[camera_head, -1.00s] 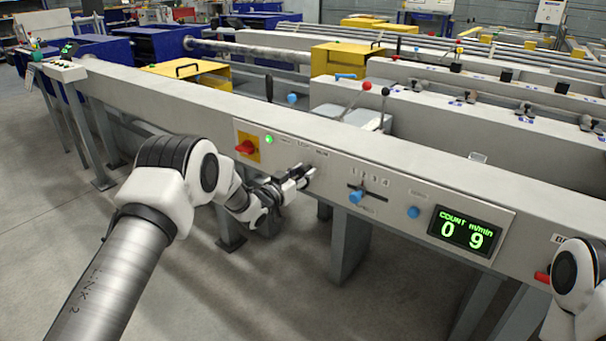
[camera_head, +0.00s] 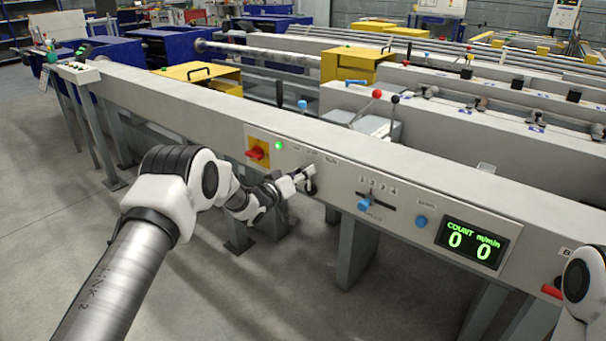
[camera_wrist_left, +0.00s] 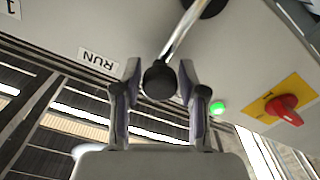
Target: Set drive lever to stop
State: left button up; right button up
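The drive lever is a bright metal rod (camera_wrist_left: 180,32) with a round black knob (camera_wrist_left: 159,84), seen in the left wrist view. My left gripper (camera_head: 306,178) is at the panel, right of the green lamp, and mostly hides the lever in the head view. In the left wrist view its fingers (camera_wrist_left: 160,98) are spread on both sides of the knob, with narrow gaps showing. The RUN label (camera_wrist_left: 97,60) is left of the knob; no STOP label is readable there. My right gripper is out of view.
A red rotary switch on a yellow plate (camera_head: 257,150) and a lit green lamp (camera_head: 279,145) are left of the lever. A blue slider knob (camera_head: 364,205) and blue button (camera_head: 421,222) are to the right. The beam top (camera_head: 210,108) is bare near the panel.

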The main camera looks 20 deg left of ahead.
pick_arm(q)
jog(key=shift+o, duration=0.2)
jog(key=v, duration=1.2)
